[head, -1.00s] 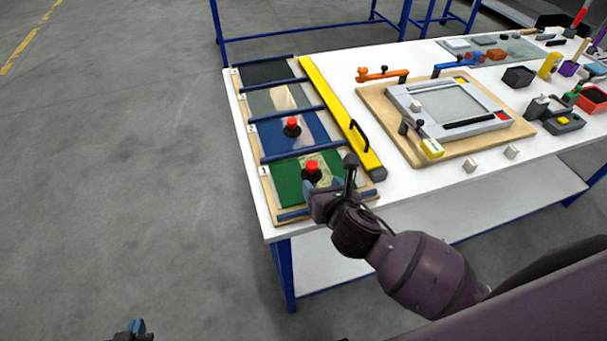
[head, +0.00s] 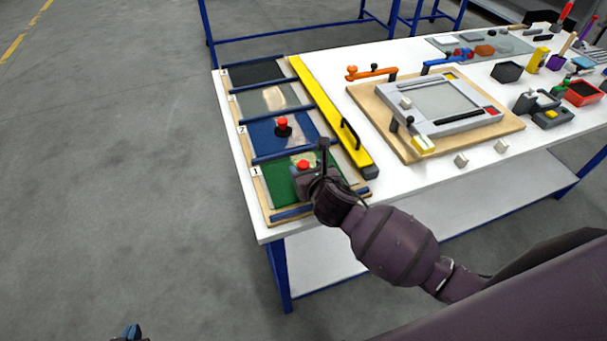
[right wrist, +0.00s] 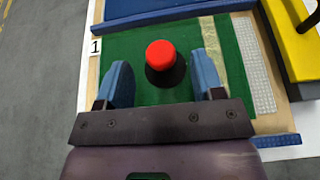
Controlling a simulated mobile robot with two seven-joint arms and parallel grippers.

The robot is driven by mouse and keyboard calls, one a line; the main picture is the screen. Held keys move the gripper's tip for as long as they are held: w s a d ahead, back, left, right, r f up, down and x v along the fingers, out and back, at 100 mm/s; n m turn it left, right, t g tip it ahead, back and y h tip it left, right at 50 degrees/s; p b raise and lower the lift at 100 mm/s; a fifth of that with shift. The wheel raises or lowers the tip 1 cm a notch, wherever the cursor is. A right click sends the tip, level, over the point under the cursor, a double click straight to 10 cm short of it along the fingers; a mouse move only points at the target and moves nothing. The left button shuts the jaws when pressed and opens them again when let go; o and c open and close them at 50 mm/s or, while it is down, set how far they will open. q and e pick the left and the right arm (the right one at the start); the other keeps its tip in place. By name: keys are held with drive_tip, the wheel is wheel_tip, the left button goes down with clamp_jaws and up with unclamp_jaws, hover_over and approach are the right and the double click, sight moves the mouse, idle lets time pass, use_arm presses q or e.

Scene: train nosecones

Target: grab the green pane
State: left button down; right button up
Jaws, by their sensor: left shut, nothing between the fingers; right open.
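The green pane (head: 280,191) lies in the front slot of the rack, beside the label 1. A red-topped black knob (head: 303,166) stands on it. In the right wrist view the green pane (right wrist: 128,48) fills the middle, with the knob (right wrist: 161,58) between and just beyond my fingers. My right gripper (right wrist: 160,82) is open, its two blue fingers apart on either side of the knob, with nothing held. In the head view my right gripper (head: 308,182) is over the pane and partly hides it. My left gripper (head: 132,331) is shut and empty at the bottom edge, mostly cut off.
A blue pane (head: 265,138) with a similar knob lies behind, in slot 2. A yellow bar (head: 330,115) with a black handle runs along the rack's right side. A wooden board (head: 462,139) with a grey frame (head: 421,123) sits further right on the white table.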

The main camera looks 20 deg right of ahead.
drive_tip(key=shift+x, duration=1.35)
clamp_jaws()
